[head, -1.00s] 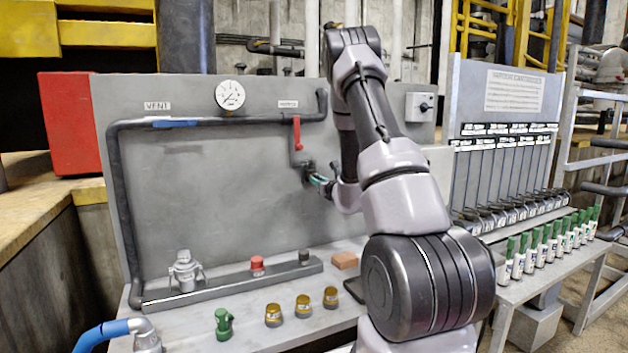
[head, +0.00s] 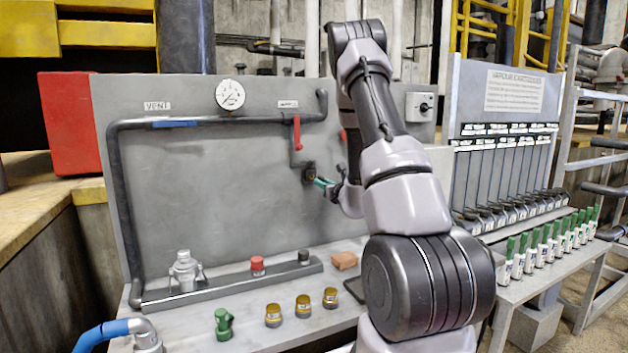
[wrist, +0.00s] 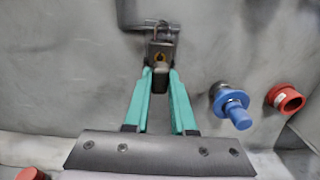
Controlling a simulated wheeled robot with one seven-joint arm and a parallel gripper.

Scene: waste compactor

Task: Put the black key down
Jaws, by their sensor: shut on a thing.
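My gripper (head: 322,182) is in front of the grey panel, close to a dark fitting (head: 309,173) below the red lever. In the wrist view its teal fingers (wrist: 160,72) come together on a small dark piece, which I take to be the black key (wrist: 160,82). The key's far end is not clear against the brownish fitting (wrist: 161,52) beyond the fingertips. I cannot tell whether the key touches that fitting. The key is too small to make out in the head view.
The bench carries a green fitting (head: 224,323), several brass caps (head: 303,306) and a reddish block (head: 345,260). A red lever (head: 297,133) is above the gripper. Blue (wrist: 232,107) and red (wrist: 285,98) fittings are right of the fingers. Bare bench lies between the items.

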